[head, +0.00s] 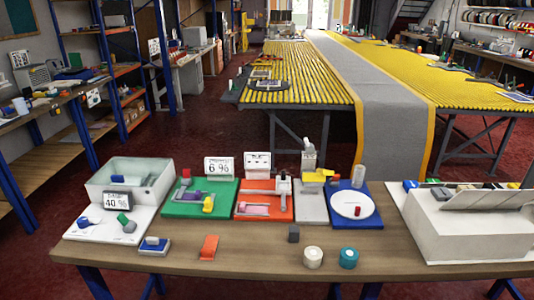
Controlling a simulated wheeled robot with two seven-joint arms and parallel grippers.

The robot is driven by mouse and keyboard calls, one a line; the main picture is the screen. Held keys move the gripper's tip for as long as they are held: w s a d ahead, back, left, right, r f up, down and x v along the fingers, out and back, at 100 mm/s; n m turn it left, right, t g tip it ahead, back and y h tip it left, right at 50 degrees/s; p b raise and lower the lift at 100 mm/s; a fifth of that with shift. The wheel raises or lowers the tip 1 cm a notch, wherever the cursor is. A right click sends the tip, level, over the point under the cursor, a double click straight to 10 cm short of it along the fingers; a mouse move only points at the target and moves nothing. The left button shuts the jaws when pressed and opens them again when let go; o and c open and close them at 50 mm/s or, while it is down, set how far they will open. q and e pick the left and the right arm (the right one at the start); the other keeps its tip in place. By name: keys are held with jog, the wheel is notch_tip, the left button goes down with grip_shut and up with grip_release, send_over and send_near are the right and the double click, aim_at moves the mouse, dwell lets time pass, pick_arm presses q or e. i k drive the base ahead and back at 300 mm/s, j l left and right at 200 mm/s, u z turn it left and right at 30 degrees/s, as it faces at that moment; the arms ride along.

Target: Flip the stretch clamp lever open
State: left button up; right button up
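No part labelled as the stretch clamp can be read, so I cannot tell for sure which fixture it is. A green board (172,208) on the bench holds a grey block, a purple piece and a yellow lever-like part (208,204); a sign reading 6 % (219,168) stands behind it. Beside it, an orange-red board (246,186) carries a pale pink strip (255,208) and an upright grey fixture (282,187). The parts are too small to tell whether any lever is open or shut. Neither of my grippers is in view.
The wooden bench (400,240) holds an open pale bin (100,190) at left, a round white dish (353,205) on a blue board, and a large white box (450,235) at right. Loose blocks and two rolls lie along the front. Yellow slatted tables (300,85) stand behind.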

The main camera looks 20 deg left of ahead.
aim_at(186, 172)
jog(key=i+j+u, duration=0.2)
jog(key=j+u, duration=0.15)
jog(key=u, duration=0.15)
jog(key=i+j+u, duration=0.2)
jog(key=u, duration=0.25)
jog(key=i+j+u, duration=0.25)
jog(key=j, duration=0.15)
jog(key=j+u, duration=0.25)
jog(key=j, duration=0.2)
jog(key=i+j+u, duration=0.55)
jog(key=u, duration=0.15)
jog(key=i+j+u, duration=0.6)
jog(key=u, duration=0.15)
jog(key=i+j, duration=0.1)
jog(key=i, duration=0.3)
jog(key=i+j, duration=0.1)
jog(key=i, duration=0.25)
jog(key=i+l+z, duration=0.15)
jog(key=i+z, duration=0.55)
jog(key=z, duration=0.25)
jog(key=i+z, duration=0.45)
jog(key=k+j, duration=0.05)
jog(key=k, duration=0.05)
